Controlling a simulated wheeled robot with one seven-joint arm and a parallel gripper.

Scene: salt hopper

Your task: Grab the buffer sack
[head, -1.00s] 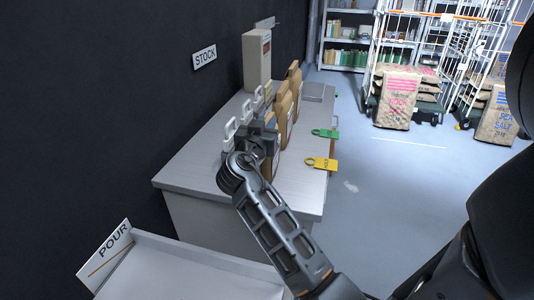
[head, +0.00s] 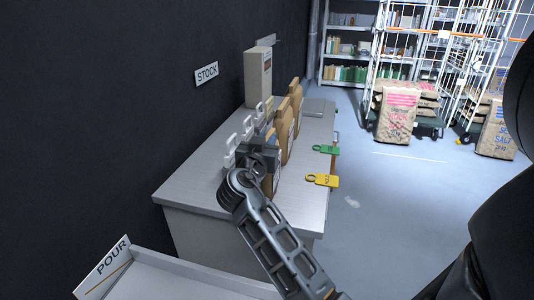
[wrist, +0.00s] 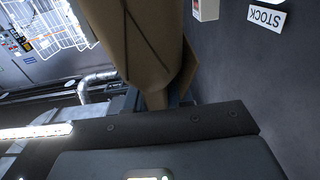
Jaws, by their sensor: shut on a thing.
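Several brown paper sacks stand in a row on the grey bench (head: 190,187) in the head view; two, a far sack (head: 296,101) and a middle sack (head: 285,130), show clearly behind my gripper. My gripper (head: 264,158) is at the near end of the row, shut on the nearest sack (head: 274,178), which my arm partly hides. In the wrist view a brown sack (wrist: 142,45) fills the top middle, its narrow end between the fingers. I cannot read a label on it, so I cannot tell whether it is the buffer sack.
White handle-like pieces (head: 231,150) stand on the bench left of the sacks. A yellow tag (head: 322,180) and green tag (head: 326,149) stick out at the right edge. A beige box (head: 258,75) stands behind.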

